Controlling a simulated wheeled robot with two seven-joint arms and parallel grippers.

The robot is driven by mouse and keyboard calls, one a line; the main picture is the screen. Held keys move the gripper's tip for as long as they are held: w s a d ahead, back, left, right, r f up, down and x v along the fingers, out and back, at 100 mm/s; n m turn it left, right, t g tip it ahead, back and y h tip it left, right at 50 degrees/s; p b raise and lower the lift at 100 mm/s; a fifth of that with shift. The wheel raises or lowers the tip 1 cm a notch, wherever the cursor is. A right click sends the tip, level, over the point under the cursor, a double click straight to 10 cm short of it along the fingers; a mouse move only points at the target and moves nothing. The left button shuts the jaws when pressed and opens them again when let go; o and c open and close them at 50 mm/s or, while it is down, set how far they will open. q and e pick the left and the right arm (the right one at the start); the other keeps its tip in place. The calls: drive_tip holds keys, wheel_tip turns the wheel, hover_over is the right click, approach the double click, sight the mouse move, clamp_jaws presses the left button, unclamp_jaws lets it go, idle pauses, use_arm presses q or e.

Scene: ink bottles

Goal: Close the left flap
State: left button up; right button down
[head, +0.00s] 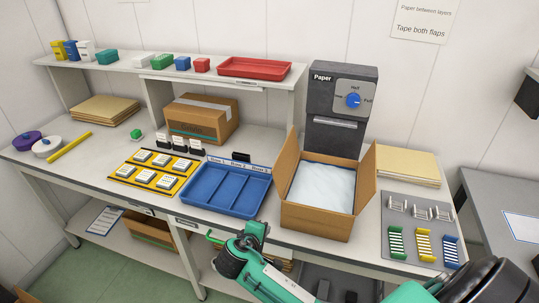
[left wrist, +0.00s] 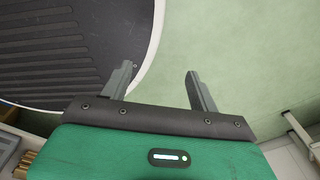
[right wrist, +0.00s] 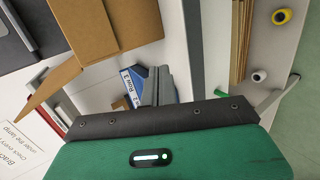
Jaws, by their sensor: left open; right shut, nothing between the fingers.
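An open cardboard box (head: 315,221) stands at the front of the bench, with white paper (head: 322,187) covering what is inside. Its left flap (head: 288,157) stands up, tilted slightly outward; the right flap (head: 364,177) stands up too. The right wrist view shows the box (right wrist: 98,25) sideways, with the left flap (right wrist: 52,85) sticking out. My right gripper (head: 258,229) is shut and empty, low in front of the bench, left of the box and apart from the flap. Its fingers (right wrist: 160,86) show in the right wrist view. My left gripper (left wrist: 158,88) is open and empty above the floor.
A blue divided tray (head: 222,190) lies left of the box. The grey paper dispenser (head: 340,108) stands behind it. At the right are brown sheets (head: 408,167) and a grey board (head: 398,232) with coloured racks. A closed carton (head: 200,118) sits under the shelf.

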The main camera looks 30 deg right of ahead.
sight(287, 159)
drive_tip(key=w+r+n+t+h, duration=0.1)
drive_tip(key=w+r+t+h, duration=0.1)
drive_tip(key=w+r+h, duration=0.8)
use_arm(q)
wheel_tip(287, 159, up, 6)
drive_tip(key=p, duration=0.6)
drive_tip(key=shift+d, duration=0.35)
use_arm(e)
drive_tip(key=w+d+r+y, duration=0.3)
drive_tip(key=d+r, duration=0.3)
drive_tip(key=d, duration=0.6)
use_arm(q)
drive_tip(key=shift+f, duration=0.15)
use_arm(e)
drive_tip(key=shift+s, duration=0.1)
